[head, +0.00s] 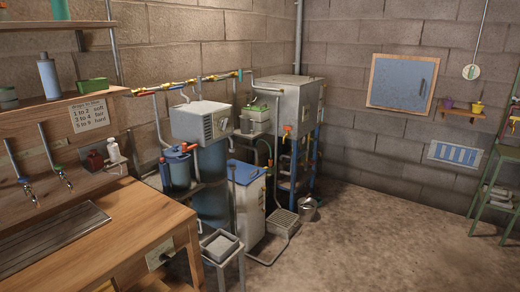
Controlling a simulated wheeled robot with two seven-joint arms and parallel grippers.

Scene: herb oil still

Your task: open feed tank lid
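A pale grey upright tank (250,205) stands on the floor at the middle of the head view. A blue lid (246,172) lies on its top and looks shut. I cannot tell for sure that this is the feed tank. A smaller blue container (178,168) with a darker blue top is to its left, beside a large blue cylinder (211,180) under a grey box unit. Neither of my grippers shows in the head view.
A wooden bench (120,228) with taps fills the left front. A small stand (222,250) with a grey tray is in front of the tank. A grate (283,222) and metal bucket (308,208) are to its right. The floor (370,245) at the right is clear.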

